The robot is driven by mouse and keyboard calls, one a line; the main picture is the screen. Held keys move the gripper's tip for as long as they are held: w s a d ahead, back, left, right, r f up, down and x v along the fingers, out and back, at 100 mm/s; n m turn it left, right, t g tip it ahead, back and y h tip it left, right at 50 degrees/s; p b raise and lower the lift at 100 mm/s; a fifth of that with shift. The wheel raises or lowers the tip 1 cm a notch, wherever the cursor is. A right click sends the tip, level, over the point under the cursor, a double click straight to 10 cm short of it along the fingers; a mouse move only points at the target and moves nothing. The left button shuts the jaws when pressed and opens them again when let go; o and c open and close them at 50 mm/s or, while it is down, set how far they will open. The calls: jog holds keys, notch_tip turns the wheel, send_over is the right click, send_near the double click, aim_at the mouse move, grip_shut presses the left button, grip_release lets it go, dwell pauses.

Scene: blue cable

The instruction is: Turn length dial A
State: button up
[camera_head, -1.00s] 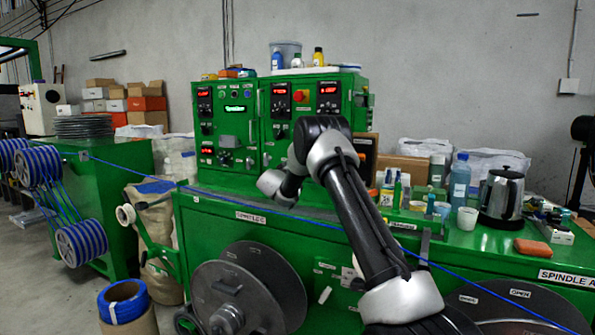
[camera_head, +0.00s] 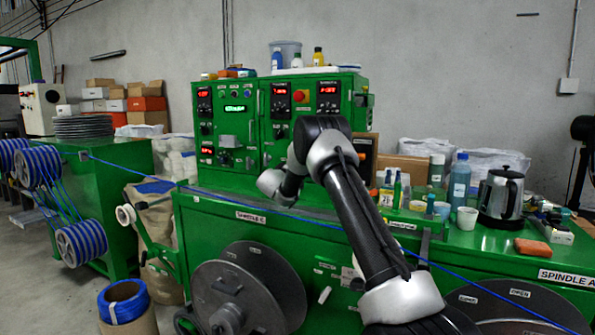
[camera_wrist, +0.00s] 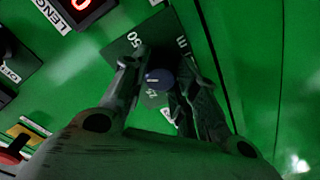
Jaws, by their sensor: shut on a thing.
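The dial (camera_wrist: 160,78) is a small dark round knob with a pale pointer line, on a dark scale plate (camera_wrist: 129,44) marked 50 and m, in the wrist view. My gripper (camera_wrist: 158,82) has one finger on each side of the knob and is shut on it. A plate with a cut-off label starting "LENG" and a red digit display (camera_wrist: 82,5) lie at the upper left.
A blue cable (camera_head: 130,163) runs across in front of the cabinet and bench. Bottles (camera_head: 459,178), cups and a kettle (camera_head: 501,194) crowd the bench on the right. In the wrist view a red button (camera_wrist: 12,153) on a yellow plate is at the lower left.

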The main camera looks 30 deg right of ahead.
jog(key=n+g, duration=0.1)
jog(key=n, duration=2)
jog(key=shift+w+a, duration=0.1)
jog(key=shift+a, duration=0.05)
jog(key=shift+f+n, duration=0.1)
jog(key=shift+n, duration=0.2)
jog(key=o, duration=1)
jog(key=v, duration=1.2)
jog(key=shift+w+a+f, duration=0.1)
jog(key=shift+w, duration=0.05)
